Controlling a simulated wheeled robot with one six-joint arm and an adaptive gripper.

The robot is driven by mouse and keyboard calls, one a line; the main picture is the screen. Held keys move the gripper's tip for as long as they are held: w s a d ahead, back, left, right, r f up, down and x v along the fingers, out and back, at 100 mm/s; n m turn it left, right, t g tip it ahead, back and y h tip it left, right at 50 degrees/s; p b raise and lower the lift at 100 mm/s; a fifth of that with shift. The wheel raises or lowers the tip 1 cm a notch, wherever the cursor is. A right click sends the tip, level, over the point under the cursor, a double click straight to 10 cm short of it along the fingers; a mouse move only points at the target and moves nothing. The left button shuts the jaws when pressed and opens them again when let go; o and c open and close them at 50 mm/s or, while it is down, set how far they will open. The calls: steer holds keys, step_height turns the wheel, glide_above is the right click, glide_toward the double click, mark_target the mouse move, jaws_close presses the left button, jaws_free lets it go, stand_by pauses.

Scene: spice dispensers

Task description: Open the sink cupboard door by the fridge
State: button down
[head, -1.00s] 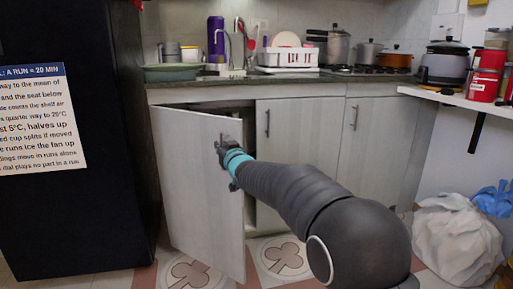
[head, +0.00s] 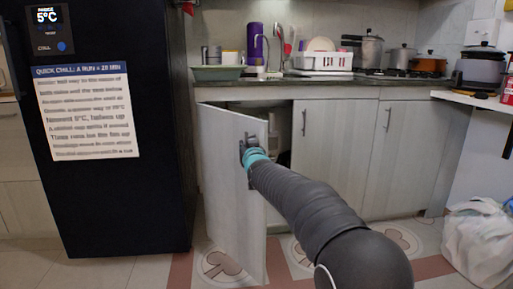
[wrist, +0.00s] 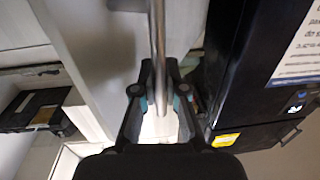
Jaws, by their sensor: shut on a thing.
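The sink cupboard door (head: 228,185) by the fridge is pale grey wood. It stands ajar, hinged at its left beside the fridge, its free edge swung out toward me. My gripper (head: 246,152) is at the upper part of the door near that edge. In the wrist view my gripper (wrist: 160,70) is shut on the metal bar handle (wrist: 158,32), which runs between the fingers. The door face (wrist: 85,40) lies beside the handle there. The dark cupboard inside (head: 283,125) shows through the gap, partly hidden by the door and my arm.
The black fridge (head: 110,200) with a paper notice (head: 85,112) stands close left of the door. Two shut cupboard doors (head: 325,150) are to the right. A white bag (head: 480,245) sits on the floor at far right. Tiled floor (head: 225,265) lies clear in front.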

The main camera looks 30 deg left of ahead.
steer(key=shift+s+a+r, duration=0.1)
steer(key=shift+s+a, duration=0.1)
steer(key=shift+s, duration=0.1)
steer(key=shift+w, duration=0.1)
steer(key=c, duration=1.2)
jaws_free()
steer(key=shift+d, duration=0.1)
steer(key=shift+w, duration=0.1)
steer(key=shift+d, duration=0.1)
steer(key=v, duration=1.2)
